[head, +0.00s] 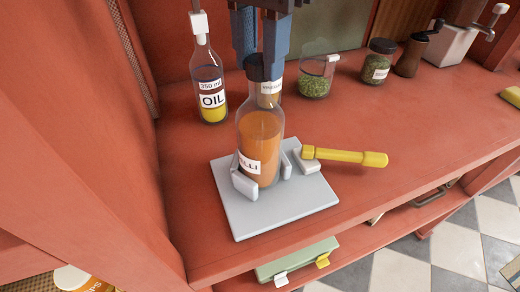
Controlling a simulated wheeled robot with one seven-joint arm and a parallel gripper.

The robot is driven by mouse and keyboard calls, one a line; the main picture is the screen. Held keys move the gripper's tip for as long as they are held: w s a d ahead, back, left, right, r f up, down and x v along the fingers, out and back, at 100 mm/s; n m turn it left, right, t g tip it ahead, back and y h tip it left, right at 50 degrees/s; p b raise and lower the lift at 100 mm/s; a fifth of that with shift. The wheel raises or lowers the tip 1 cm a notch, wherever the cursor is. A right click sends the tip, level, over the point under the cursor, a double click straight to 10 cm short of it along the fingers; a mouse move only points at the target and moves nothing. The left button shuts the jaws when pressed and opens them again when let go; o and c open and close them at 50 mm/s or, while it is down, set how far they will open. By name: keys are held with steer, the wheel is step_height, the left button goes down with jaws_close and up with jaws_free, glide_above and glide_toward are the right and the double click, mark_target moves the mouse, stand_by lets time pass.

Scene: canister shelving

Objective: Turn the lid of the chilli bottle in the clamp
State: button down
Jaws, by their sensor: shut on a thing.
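The chilli bottle (262,135) has orange contents and a partly visible label ending in "LLI". It stands upright between the pale jaws of the clamp (246,187), on a light grey base plate (280,214). The clamp's yellow handle (346,156) points to the right. My gripper (259,62) comes down from above with its blue fingers around the dark lid (260,70) of the bottle. It is shut on the lid. The fingers and arm hide part of the lid's top.
An oil bottle (211,90) stands left of the clamp, close to my gripper. A vinegar bottle (271,92) is partly hidden behind the chilli bottle. Jars of green herbs (316,82) (378,65) stand behind to the right. The red counter (430,110) is clear right of the handle.

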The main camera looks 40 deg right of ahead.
steer(key=n+b, duration=0.2)
steer(key=n, duration=0.3)
steer(key=shift+f, duration=0.15)
steer(key=n+b, duration=0.1)
steer(key=n, duration=0.3)
steer(key=n+b, duration=0.2)
steer(key=n, duration=0.3)
steer(key=n+b, duration=0.1)
steer(key=n, duration=0.1)
steer(key=shift+n, duration=0.3)
steer(key=c, duration=0.7)
jaws_free()
